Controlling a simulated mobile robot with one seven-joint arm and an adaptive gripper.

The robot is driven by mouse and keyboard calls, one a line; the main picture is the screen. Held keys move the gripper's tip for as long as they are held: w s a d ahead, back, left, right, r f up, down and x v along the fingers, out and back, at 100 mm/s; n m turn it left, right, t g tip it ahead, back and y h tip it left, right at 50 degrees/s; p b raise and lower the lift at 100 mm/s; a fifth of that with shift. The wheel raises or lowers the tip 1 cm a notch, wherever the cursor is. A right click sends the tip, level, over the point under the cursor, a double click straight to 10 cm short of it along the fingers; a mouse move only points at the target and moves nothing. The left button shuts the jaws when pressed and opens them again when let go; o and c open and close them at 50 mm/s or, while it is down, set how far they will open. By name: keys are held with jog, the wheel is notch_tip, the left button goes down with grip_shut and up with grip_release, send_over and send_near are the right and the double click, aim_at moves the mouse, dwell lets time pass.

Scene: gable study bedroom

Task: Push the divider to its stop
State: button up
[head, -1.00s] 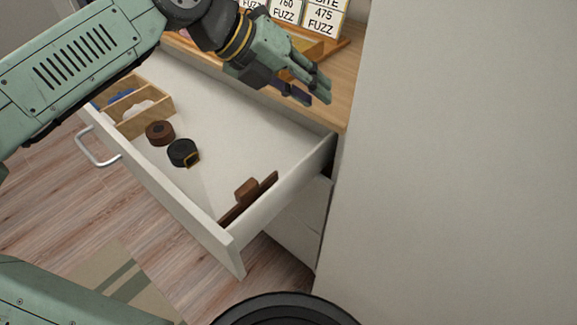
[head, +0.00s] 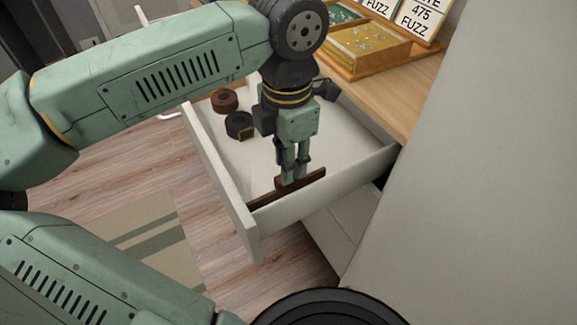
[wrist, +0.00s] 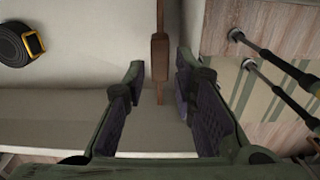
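The divider (head: 316,177) is a dark brown wooden strip with a raised tab. It stands in the open drawer (head: 226,178), near the front and alongside the right side wall.
A rolled black belt (head: 238,126) and a rolled brown belt (head: 224,100) lie left of my gripper in the drawer. The drawer floor between them and the divider is clear. A desktop (head: 395,92) with a wooden display case (head: 368,52) is behind.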

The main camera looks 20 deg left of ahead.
aim_at(288, 189)
jog(key=shift+f, duration=1.35)
jog(key=shift+c, duration=0.4)
grip_shut()
